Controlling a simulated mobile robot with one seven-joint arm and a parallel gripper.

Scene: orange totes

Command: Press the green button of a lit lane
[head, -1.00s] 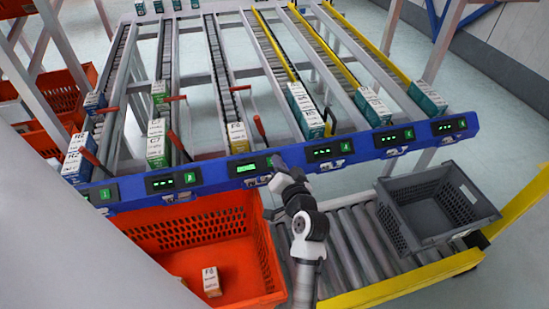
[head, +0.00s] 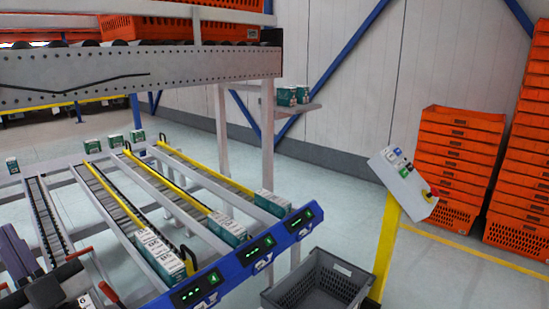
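The blue rail (head: 280,236) at the front of the flow lanes crosses the lower middle of the head view. Three dark lane panels show on it: a near one (head: 198,288), a middle one (head: 257,249) and a far right one (head: 299,221). Each shows small green lit marks and a small green button at its right end. The panels further left are out of the frame or hidden. A dark grey part, likely my gripper (head: 38,275), is at the lower left edge, left of these panels. Its fingertips are not clear and I cannot tell whether it is open.
White-and-teal boxes (head: 158,256) lie in the lanes behind the panels. A grey crate (head: 318,283) stands below the rail. A control box (head: 403,180) on a yellow post is to the right, before stacked orange totes (head: 457,160). An upper conveyor (head: 130,78) spans the upper left.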

